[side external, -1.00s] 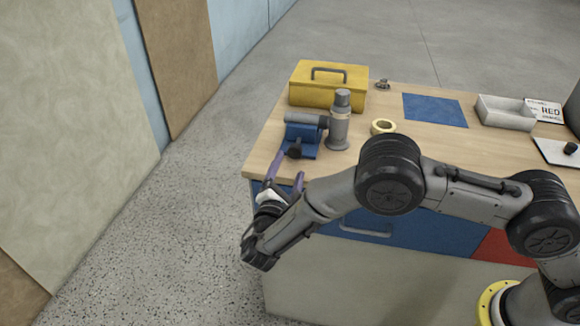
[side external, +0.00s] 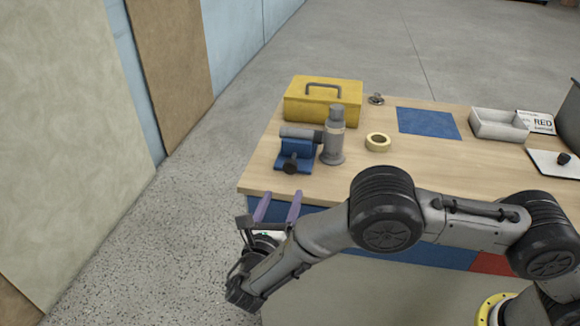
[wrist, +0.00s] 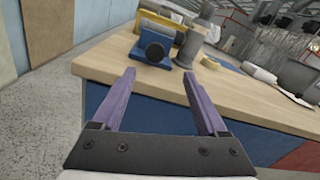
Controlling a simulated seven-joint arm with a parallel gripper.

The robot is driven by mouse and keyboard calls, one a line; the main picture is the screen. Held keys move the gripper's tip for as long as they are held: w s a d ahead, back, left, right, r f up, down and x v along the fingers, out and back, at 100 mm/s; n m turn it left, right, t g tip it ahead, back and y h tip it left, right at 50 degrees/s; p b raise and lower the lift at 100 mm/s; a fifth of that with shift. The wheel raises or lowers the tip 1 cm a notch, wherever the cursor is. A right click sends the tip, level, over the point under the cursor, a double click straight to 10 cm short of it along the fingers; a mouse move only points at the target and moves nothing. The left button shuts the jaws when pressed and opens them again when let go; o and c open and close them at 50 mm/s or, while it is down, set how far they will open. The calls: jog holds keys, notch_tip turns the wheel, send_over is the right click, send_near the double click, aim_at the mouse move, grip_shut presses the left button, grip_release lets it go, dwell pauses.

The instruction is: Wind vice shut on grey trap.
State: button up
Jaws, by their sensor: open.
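The blue vice (side external: 296,156) sits near the left front corner of the bench, with a dark round handle knob (side external: 291,164) facing the front edge. The grey trap (side external: 333,138) stands upright beside it, its side pipe (side external: 301,132) lying across the top of the vice; I cannot tell how tight the jaws are. In the wrist view the vice (wrist: 152,64) is ahead with its knob (wrist: 154,50) facing me. My gripper (side external: 281,196) is open and empty, its purple fingers (wrist: 157,84) apart, just in front of the bench edge and short of the knob.
A yellow toolbox (side external: 322,104) stands behind the vice, and a tape roll (side external: 378,142) lies right of the trap. A blue mat (side external: 428,123), a grey tray (side external: 499,124) and a white board (side external: 555,163) are further right. The bench front edge is clear.

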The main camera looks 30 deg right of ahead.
aim_at(289, 169)
jog(key=shift+t, duration=0.3)
jog(key=x, duration=1.2)
jog(key=shift+w+a+f, duration=0.25)
jog(key=shift+w, duration=0.1)
grip_shut()
